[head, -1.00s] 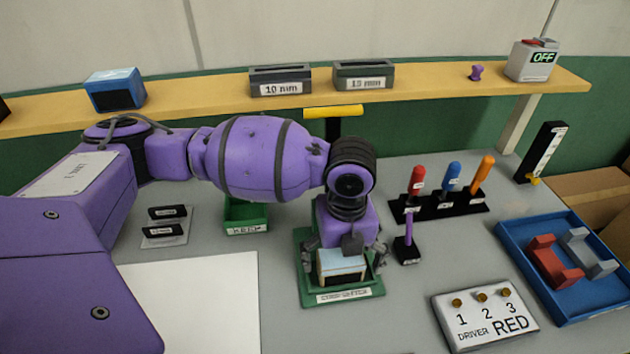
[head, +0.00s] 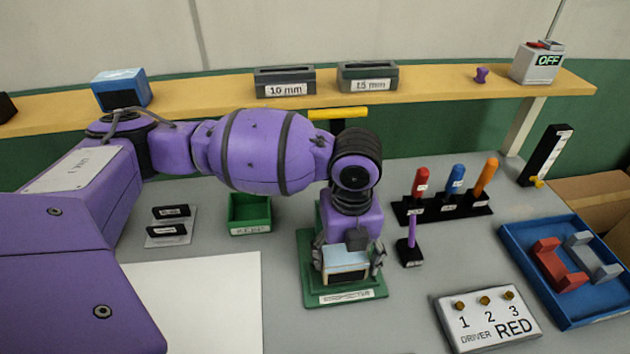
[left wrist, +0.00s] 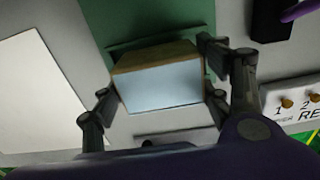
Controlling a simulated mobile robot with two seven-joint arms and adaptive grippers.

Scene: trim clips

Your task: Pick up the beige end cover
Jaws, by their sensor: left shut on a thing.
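The beige end cover (head: 346,262) is a small box-like piece with a pale bluish face and a dark front opening, above the green tray (head: 312,292) in the head view. In the left wrist view the cover (left wrist: 160,86) shows a pale face and a beige-brown side. My left gripper (head: 348,256) points down and is shut on the cover, one finger on each side. In the left wrist view the gripper's fingers (left wrist: 163,92) flank it. Whether the cover touches the tray cannot be told. My right gripper is out of view.
A small green bin (head: 249,213) stands left of the tray. A black rack (head: 440,211) with red, blue and orange-handled tools stands to the right. A blue tray (head: 540,290) holds red and grey brackets. A white sheet (head: 200,300) lies flat at front left.

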